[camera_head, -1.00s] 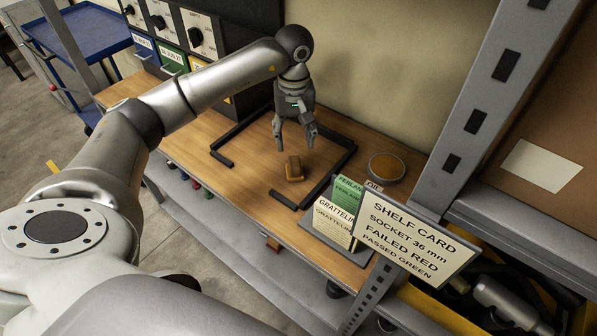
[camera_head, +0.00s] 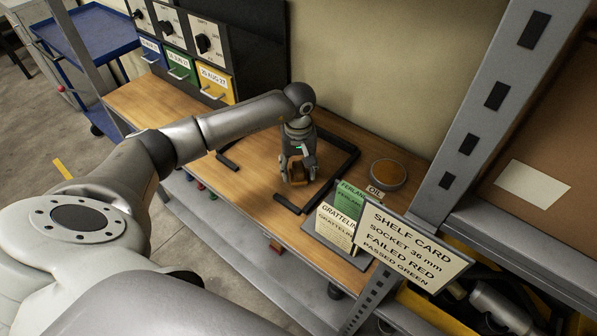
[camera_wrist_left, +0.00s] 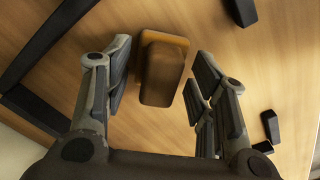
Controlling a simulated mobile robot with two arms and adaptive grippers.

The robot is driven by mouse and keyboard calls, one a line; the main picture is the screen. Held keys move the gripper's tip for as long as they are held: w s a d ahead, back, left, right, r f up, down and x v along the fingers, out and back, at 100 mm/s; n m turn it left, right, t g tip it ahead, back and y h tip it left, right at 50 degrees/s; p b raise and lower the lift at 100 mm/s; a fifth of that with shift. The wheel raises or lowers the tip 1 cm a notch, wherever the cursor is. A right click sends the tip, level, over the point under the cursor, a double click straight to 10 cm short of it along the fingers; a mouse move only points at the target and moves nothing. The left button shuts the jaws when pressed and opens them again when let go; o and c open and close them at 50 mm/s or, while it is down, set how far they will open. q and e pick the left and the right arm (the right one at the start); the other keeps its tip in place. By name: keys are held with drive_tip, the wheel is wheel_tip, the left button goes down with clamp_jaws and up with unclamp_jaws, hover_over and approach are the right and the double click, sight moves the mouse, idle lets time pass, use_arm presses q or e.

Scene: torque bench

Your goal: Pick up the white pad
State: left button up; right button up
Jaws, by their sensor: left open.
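A small brown-orange block (camera_head: 297,173) sits on the wooden bench top inside a black bar frame. I see no clearly white pad on the bench. My left gripper (camera_head: 299,178) is open and points down over the block, with a finger on either side. In the left wrist view, the block (camera_wrist_left: 162,68) lies between the open fingers of the left gripper (camera_wrist_left: 160,80). My right gripper is out of view.
Black bars (camera_head: 345,165) border the work spot. A round tin (camera_head: 388,173) with an OIL label stands to the right. Green and cream cards (camera_head: 336,222) stand in front. A large shelf card (camera_head: 412,243) and a grey post (camera_head: 475,125) are nearer right. Drawers (camera_head: 216,84) stand behind left.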

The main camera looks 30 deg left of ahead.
sight(297, 166)
use_arm(q)
clamp_jaws()
drive_tip(key=shift+r, duration=0.2)
drive_tip(key=shift+r+b, duration=0.25)
drive_tip(key=shift+b, duration=0.05)
drive_tip(key=r, duration=0.1)
drive_tip(key=r+b, duration=0.1)
drive_tip(key=shift+s+a+r, duration=0.1)
drive_tip(key=shift+a+r, duration=0.15)
drive_tip(key=shift+r, duration=0.1)
drive_tip(key=s+a+r+b, duration=0.3)
drive_tip(key=s+a+r, duration=0.4)
drive_tip(key=s+r, duration=0.2)
drive_tip(key=shift+s+a+r, duration=0.25)
drive_tip(key=shift+s, duration=0.95)
